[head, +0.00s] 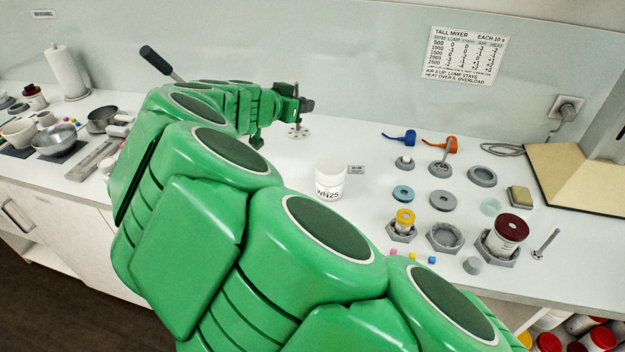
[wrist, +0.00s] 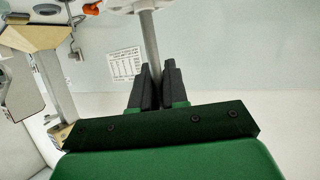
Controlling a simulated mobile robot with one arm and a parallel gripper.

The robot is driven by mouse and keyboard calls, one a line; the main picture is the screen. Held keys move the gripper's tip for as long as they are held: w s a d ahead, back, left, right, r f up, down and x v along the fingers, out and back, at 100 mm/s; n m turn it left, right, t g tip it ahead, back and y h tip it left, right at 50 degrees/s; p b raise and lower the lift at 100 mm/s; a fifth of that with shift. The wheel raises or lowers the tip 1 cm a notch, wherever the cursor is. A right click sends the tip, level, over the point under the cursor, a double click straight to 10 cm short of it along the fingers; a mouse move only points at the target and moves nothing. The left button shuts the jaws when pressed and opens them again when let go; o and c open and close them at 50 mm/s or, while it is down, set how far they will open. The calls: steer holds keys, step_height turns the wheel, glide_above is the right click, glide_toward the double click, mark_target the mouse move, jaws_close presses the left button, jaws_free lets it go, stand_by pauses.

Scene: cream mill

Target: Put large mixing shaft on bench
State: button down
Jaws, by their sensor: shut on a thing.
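My gripper (head: 306,105) is at the back of the bench, left of the white tub, with its fingers shut on a grey shaft. In the wrist view the shaft (wrist: 150,45) runs between the two dark fingers (wrist: 153,88) to a pale disc (wrist: 135,5) at the top edge. In the head view the shaft's disc end, with holes (head: 299,132), shows below the fingers, close to the bench top (head: 290,155). I cannot tell whether it touches.
A white tub marked WN25 (head: 330,181) stands right of the gripper. Grey holders, rings and jars fill the right side; a smaller shaft (head: 543,243) is at far right. Bowls (head: 55,140) and a pan (head: 104,120) are left. The bench around the disc looks clear.

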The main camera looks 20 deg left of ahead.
steer(key=shift+s+a+r, duration=0.1)
steer(key=shift+s+a, duration=0.15)
steer(key=shift+a, duration=0.1)
steer(key=shift+s+f, duration=0.1)
steer(key=shift+f, duration=0.2)
step_height(320, 180, down, 19)
steer(key=shift+r, duration=0.1)
stand_by(0.4)
steer(key=c, duration=1.1)
jaws_free()
steer(key=shift+c, duration=0.2)
steer(key=shift+a, duration=0.1)
steer(key=v, duration=1.2)
